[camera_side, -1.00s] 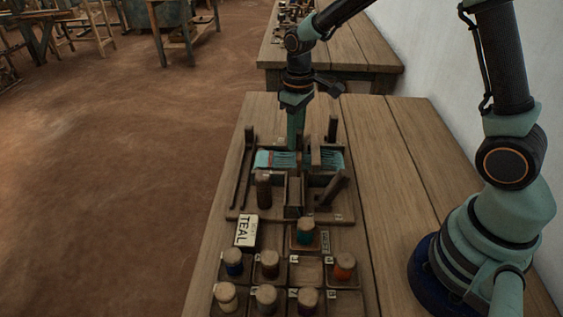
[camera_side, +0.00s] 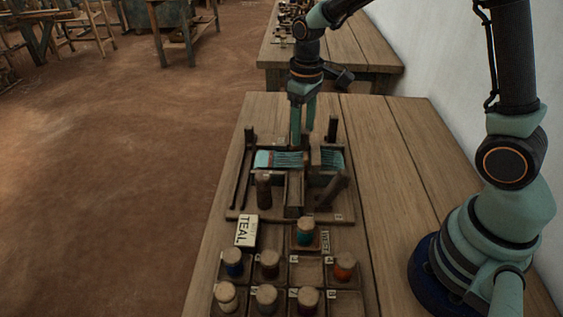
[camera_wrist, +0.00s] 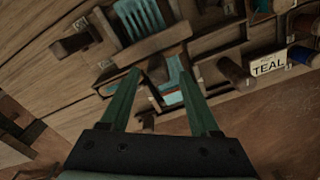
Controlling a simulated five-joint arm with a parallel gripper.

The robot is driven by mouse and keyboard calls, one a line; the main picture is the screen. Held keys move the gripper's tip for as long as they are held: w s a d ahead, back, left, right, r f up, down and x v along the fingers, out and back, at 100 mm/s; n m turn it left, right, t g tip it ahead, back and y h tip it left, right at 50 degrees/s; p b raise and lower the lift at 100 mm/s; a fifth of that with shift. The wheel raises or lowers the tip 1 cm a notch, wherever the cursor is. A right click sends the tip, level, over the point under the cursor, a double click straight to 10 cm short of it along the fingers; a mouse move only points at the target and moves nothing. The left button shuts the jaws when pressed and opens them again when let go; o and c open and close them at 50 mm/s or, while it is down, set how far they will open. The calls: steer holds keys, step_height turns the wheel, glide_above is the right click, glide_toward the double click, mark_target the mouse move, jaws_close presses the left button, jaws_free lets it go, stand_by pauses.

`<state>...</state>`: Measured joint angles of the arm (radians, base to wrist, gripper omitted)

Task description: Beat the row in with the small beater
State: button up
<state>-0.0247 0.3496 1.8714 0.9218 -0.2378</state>
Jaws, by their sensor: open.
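The small loom (camera_side: 240,212) stands on the bench, with a teal woven band (camera_side: 278,159) on its left part and teal threads (camera_side: 331,158) on its right. In the wrist view the teal threads (camera_wrist: 138,20) show at the top. My gripper (camera_side: 302,138) points down over the far side of the loom. In the wrist view its two fingers (camera_wrist: 160,70) are apart, with a dark wooden piece and teal strands showing between or below them. I cannot tell for sure which wooden part is the small beater, or whether the fingers touch anything.
A cream card reading TEAL (camera_side: 246,231) lies in front of the loom. A teal spool (camera_side: 305,233) and several other spools stand in a tray at the near end. Upright posts (camera_side: 333,128) rise around the loom. The bench (camera_side: 395,160) is clear to the right.

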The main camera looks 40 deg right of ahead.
steer(key=shift+r, duration=2.05)
steer(key=shift+r, duration=0.15)
steer(key=s+d+r+m+t, duration=0.1)
steer(key=s+r+m+t, duration=0.2)
steer(key=s+r+t, duration=0.2)
steer(key=shift+s+r+t, duration=0.3)
steer(key=shift+s+r, duration=1.45)
steer(key=shift+s, duration=1.75)
